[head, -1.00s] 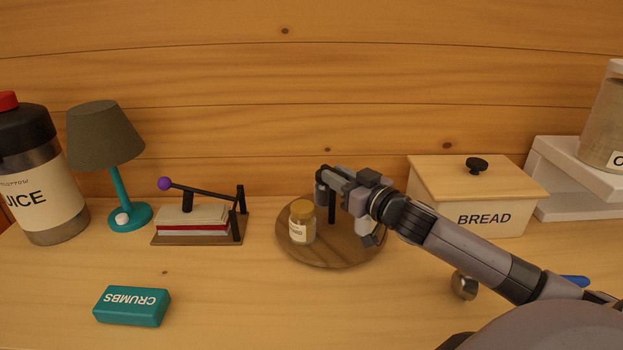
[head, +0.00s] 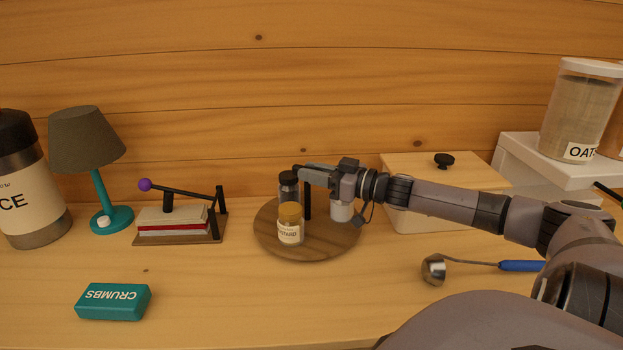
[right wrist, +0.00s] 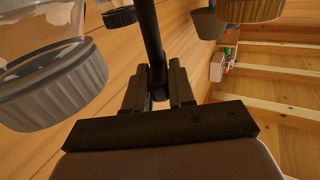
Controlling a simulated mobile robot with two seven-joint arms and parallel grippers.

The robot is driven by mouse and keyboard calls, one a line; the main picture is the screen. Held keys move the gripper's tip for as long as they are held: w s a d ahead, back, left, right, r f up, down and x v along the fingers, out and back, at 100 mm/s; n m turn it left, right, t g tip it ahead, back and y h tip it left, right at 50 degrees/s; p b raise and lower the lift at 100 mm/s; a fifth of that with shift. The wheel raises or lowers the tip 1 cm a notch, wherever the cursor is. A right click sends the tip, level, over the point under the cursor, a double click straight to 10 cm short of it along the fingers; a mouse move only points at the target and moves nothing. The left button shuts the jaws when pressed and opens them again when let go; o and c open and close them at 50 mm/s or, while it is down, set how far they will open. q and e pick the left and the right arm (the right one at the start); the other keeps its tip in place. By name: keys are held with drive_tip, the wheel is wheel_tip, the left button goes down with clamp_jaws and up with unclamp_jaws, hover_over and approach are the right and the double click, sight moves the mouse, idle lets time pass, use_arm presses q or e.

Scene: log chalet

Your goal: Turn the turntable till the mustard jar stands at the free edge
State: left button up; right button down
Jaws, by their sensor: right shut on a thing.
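The mustard jar (head: 290,226), with a yellow lid, stands upright on the front-left part of the round wooden turntable (head: 318,248). A dark-lidded jar (head: 289,188) stands behind it, and a pale jar (head: 342,211) stands at the right, partly under my gripper. A thin black upright post (head: 307,203) rises from the turntable. My right gripper (head: 301,172) is shut on the post near its top. In the right wrist view the post (right wrist: 150,40) runs up between the fingers (right wrist: 158,88). My left gripper is not in view.
The bread box (head: 440,170) stands right of the turntable, behind my right arm. A press with a purple knob (head: 172,219) stands left, and a teal crumbs box (head: 113,302) front left. The counter before the turntable is clear.

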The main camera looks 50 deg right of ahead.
drive_tip(key=shift+n+g+y+b, duration=0.3)
drive_tip(key=shift+n+y+b, duration=0.25)
drive_tip(key=shift+y, duration=0.25)
drive_tip(key=c, duration=1)
unclamp_jaws()
drive_tip(key=shift+c, duration=0.2)
drive_tip(key=shift+d, duration=0.1)
drive_tip(key=p+v, duration=0.5)
drive_tip(key=v, duration=0.2)
